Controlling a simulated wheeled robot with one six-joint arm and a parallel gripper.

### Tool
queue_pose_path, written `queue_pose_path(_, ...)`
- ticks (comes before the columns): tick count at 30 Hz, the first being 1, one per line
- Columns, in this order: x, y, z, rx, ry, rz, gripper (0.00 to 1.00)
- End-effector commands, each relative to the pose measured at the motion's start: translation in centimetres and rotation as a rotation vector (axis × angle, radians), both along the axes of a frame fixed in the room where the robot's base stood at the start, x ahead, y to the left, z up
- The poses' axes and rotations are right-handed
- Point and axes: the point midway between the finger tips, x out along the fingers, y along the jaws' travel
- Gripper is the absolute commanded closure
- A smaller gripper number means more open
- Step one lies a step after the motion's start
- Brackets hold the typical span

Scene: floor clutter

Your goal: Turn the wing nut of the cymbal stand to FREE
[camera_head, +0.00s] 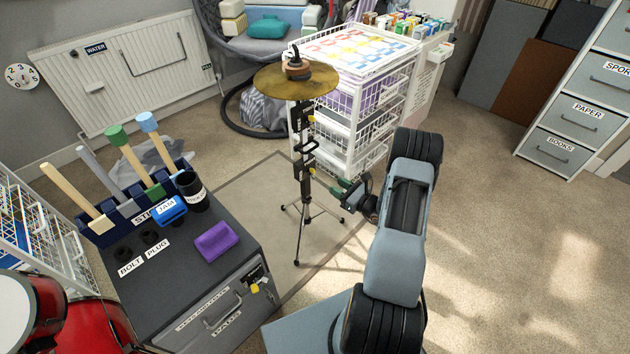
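The cymbal stand (304,185) stands upright on tripod legs on a pale mat, with a brass cymbal (272,84) at its top. A brownish round piece with a dark top (297,66) sits over the cymbal's middle; I cannot make out the wing nut's shape or setting there. Black clamps and handle-like parts are on the pole below, and no FREE marking is readable. My gripper (346,190), with green parts at its end, is just right of the lower pole, well below the cymbal. Its fingers are too small to tell open from shut, and contact with the pole is unclear.
A white wire-basket trolley (375,120) stands close behind the stand. A dark cabinet (190,265) with tools, a purple block (216,241) and a cup (191,190) is at the left front. Red drums (85,325) are at lower left. Carpet at right is clear.

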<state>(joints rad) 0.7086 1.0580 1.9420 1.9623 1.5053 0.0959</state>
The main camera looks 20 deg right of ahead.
Motion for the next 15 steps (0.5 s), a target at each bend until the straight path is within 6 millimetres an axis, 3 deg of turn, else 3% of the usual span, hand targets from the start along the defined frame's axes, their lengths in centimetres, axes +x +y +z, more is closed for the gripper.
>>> queue_pose_path(1, -0.1, -0.6, -1.3, 0.016, 0.003, -0.03, 0.62)
queue_pose_path(7, 1.2, -0.9, -2.5, 0.036, 0.003, -0.077, 0.62)
queue_pose_path(15, 5.9, 1.1, -2.5, 0.035, 0.001, -0.075, 0.62)
